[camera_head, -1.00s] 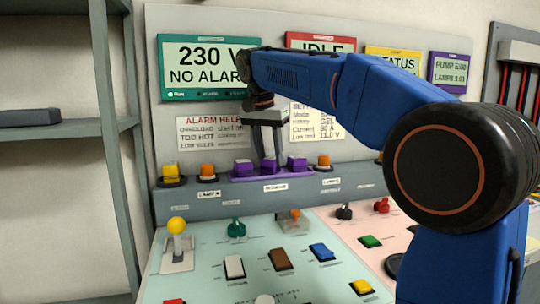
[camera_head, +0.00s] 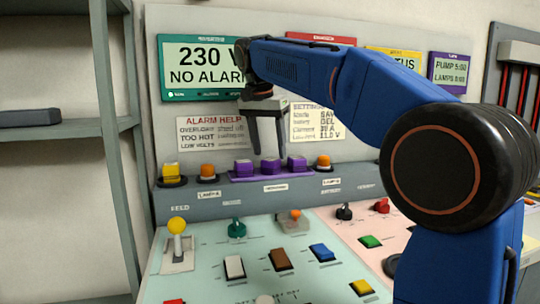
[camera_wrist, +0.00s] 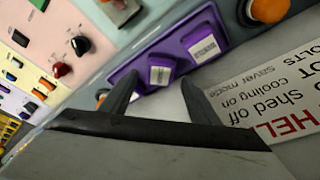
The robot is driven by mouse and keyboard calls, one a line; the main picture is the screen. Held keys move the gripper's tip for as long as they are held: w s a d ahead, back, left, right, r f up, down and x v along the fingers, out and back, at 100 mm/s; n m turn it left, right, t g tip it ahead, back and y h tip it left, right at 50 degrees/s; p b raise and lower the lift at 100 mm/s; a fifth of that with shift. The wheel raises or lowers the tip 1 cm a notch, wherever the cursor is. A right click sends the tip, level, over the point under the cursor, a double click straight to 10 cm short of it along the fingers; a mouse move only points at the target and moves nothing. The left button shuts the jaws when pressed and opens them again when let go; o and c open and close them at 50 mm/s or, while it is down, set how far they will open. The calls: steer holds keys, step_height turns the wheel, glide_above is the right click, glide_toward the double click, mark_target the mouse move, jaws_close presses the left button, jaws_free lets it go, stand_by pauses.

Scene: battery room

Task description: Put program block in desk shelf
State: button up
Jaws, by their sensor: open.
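Three purple blocks stand in a row in a purple tray (camera_wrist: 226,33) on the console's grey ledge: a left block (camera_head: 243,166), a middle block (camera_head: 270,167) and a right block (camera_head: 297,163). Which one is the program block I cannot tell. My gripper (camera_head: 269,152) is open and empty, pointing down just above the middle block. In the wrist view, two labelled purple blocks, one nearer (camera_wrist: 161,70) and one farther (camera_wrist: 204,45), show beyond my open fingers (camera_wrist: 158,92).
A grey shelf rack (camera_head: 118,125) stands at the left, with a dark box (camera_head: 28,117) on one board and free room beside it. Orange buttons (camera_head: 208,169) flank the tray. A sloped panel with switches and a yellow-knobbed lever (camera_head: 176,226) lies in front.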

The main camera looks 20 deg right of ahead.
steer(key=v, duration=0.9)
steer(key=shift+r, duration=0.2)
steer(key=shift+s, duration=0.1)
